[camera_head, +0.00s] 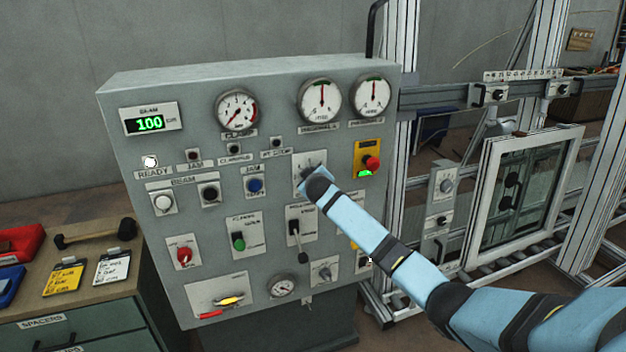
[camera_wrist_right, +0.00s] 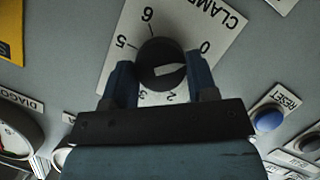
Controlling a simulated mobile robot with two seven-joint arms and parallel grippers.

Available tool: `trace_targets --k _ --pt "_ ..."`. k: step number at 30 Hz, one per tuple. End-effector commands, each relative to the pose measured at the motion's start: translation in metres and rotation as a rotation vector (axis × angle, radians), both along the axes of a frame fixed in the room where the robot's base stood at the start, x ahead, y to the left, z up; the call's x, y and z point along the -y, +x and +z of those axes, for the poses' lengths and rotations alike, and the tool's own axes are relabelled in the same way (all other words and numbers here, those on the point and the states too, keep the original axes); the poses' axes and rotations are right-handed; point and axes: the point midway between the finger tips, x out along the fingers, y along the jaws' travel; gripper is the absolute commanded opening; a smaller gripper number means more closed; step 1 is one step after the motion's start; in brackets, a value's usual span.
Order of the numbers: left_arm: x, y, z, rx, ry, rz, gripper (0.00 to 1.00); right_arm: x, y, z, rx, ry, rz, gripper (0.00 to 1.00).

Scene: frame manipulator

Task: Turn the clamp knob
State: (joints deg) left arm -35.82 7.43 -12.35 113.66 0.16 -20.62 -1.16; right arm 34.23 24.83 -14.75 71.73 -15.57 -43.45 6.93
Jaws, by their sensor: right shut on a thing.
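The clamp knob (camera_wrist_right: 160,66) is a round black knob with a pale pointer mark on a white plate (camera_wrist_right: 222,32) lettered "CLAMP", with numbers around it including 0, 2, 3, 5 and 6. My right gripper (camera_wrist_right: 162,80) is shut on the knob, one finger on each side. The pale mark points to the right in the wrist view, below the 0. In the head view my right arm reaches in from the right to the clamp plate (camera_head: 303,163), and my right gripper (camera_head: 309,172) largely hides the knob. My left gripper is not in view.
The grey control panel (camera_head: 275,200) carries gauges, buttons and levers. A red emergency button (camera_head: 371,163) sits just right of the clamp plate; a blue reset button (camera_head: 255,185) is to its left. A wooden-topped cabinet (camera_head: 75,285) stands at left, a metal frame (camera_head: 400,130) at right.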

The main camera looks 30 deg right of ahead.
Motion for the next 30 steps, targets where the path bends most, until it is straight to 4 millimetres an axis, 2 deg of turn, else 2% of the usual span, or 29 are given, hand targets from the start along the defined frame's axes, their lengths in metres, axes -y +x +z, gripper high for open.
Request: trace_targets --k 17,18,21,30 --pt "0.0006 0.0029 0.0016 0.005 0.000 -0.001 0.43 -0.0002 0.0001 0.0000 -0.008 -0.035 0.001 0.29" --pt "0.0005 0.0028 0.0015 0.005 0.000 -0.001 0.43 -0.0001 0.0001 0.0000 -0.008 -0.035 0.001 0.57" --pt "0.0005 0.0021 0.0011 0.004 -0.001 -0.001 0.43 -0.0001 0.0001 -0.0002 -0.008 -0.034 0.001 0.78" --pt "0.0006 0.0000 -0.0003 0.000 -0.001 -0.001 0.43 -0.0006 -0.0012 -0.0001 -0.007 -0.033 0.000 0.78"
